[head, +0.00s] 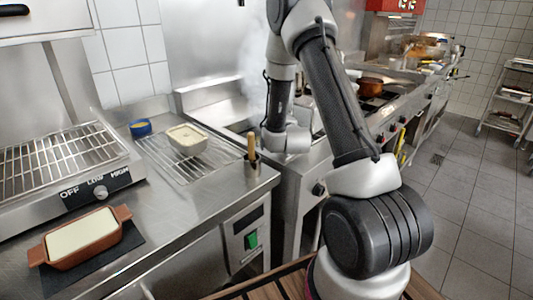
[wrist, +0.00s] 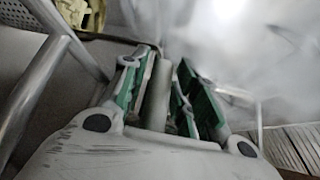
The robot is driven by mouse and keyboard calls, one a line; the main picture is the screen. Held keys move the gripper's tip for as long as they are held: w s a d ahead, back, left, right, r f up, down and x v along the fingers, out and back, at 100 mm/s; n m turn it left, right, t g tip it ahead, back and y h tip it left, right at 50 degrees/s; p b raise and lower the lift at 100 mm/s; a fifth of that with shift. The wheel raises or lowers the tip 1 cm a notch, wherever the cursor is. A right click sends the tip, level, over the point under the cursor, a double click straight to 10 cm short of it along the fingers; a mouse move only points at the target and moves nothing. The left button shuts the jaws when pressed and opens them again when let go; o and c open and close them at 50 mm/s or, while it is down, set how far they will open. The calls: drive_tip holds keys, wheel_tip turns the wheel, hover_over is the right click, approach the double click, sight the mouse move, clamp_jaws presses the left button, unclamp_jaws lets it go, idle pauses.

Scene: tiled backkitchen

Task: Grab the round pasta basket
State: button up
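My gripper (wrist: 158,75) shows in the wrist view with green pads on its two fingers. A grey rod (wrist: 159,92), which looks like a basket handle, stands between the fingers. I cannot tell whether the pads press on it. The round pasta basket itself cannot be made out in either view. In the head view my gripper is hidden behind my arm, which reaches down to the steaming cooker (head: 228,116) beside the counter.
Bent metal tubes (wrist: 35,85) lie left of my gripper, and steam blurs the right. On the counter (head: 190,205) are a wire rack (head: 160,157) with a cream-filled dish (head: 187,138), a blue tub (head: 141,128) and a terracotta dish (head: 82,238). Open tiled floor (head: 470,205) lies right.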

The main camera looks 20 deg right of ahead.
clamp_jaws()
idle(0.3)
